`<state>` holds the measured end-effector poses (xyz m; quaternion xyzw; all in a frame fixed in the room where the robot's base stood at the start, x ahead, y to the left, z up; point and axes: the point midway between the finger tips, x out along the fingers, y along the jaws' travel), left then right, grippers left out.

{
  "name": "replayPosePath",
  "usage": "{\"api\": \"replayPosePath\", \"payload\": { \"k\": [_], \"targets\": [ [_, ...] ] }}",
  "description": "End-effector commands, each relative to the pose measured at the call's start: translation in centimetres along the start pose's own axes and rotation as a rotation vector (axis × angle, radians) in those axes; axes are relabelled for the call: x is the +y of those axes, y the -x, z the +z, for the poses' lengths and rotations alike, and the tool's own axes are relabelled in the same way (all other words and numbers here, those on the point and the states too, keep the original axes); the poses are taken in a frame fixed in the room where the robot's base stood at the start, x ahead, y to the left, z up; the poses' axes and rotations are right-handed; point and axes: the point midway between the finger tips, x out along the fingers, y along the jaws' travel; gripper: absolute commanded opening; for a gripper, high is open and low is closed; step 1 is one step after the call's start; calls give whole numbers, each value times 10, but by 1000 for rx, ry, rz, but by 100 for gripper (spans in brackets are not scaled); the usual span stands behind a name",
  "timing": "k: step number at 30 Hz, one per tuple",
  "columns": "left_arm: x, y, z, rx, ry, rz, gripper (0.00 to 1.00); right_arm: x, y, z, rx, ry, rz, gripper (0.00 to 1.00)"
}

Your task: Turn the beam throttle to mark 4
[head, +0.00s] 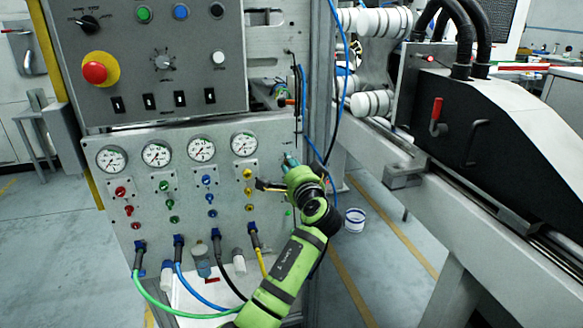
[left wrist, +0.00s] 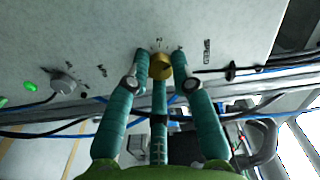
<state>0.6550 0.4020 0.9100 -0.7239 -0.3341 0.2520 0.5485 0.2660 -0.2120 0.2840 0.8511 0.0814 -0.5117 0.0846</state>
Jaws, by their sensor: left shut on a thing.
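In the head view my left gripper (head: 289,161) is at the right edge of the lower gauge panel (head: 224,135), and the knob is hidden or too small to make out. My right gripper is not in view.
Several gauges (head: 201,149) and coloured valve knobs (head: 207,180) are left of my gripper. Hoses (head: 262,262) hang below. Blue cables (head: 331,140) run close on the right, beside a black machine (head: 490,130). A white bucket (head: 355,219) stands on the floor behind.

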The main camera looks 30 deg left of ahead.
Motion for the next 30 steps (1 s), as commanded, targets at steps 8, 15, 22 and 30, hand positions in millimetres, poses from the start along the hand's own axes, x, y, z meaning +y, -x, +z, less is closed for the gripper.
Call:
{"api": "replayPosePath", "payload": {
  "k": [8, 15, 22, 30],
  "targets": [
    [-2, -2, 3, -9, -1, -3, 0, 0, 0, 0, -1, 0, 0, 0],
    [-1, -1, 2, -5, -2, -1, 48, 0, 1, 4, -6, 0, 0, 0],
    [1, 4, 1, -2, -2, 1, 48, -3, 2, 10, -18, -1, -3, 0],
    [2, 50, 0, 0, 0, 3, 48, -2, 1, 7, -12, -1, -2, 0]
  ]
}}
